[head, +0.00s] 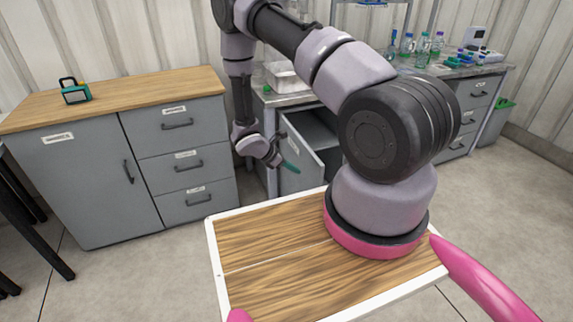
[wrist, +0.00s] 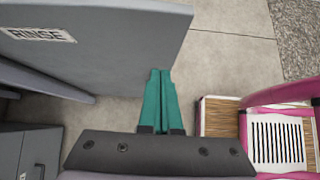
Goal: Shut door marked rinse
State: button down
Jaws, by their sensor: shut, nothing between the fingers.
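The grey door marked RINSE (wrist: 110,45) fills the upper left of the wrist view, its label near the left edge. In the head view the door (head: 303,152) stands open, swung out from the cabinet under the bench, with a dark interior beside it. My gripper (wrist: 161,72) is shut and empty, its teal fingers together just beside the door's free edge. The wrist view does not clearly show whether they touch it. In the head view my gripper (head: 290,166) is in front of the door, and part of the door is hidden behind it and my arm.
A grey cabinet with a wooden top (head: 120,92) and several drawers stands at the left, with a teal and black device (head: 75,92) on it. Bottles (head: 423,45) stand on the bench at the back right. Floor is clear around the door.

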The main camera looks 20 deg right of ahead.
aim_at(315, 173)
jog(key=d, duration=0.1)
jog(key=d+f, duration=0.1)
jog(key=d, duration=0.1)
jog(key=d+f, duration=0.1)
jog(key=d, duration=0.1)
jog(key=shift+d, duration=0.5)
jog(key=shift+d, duration=0.1)
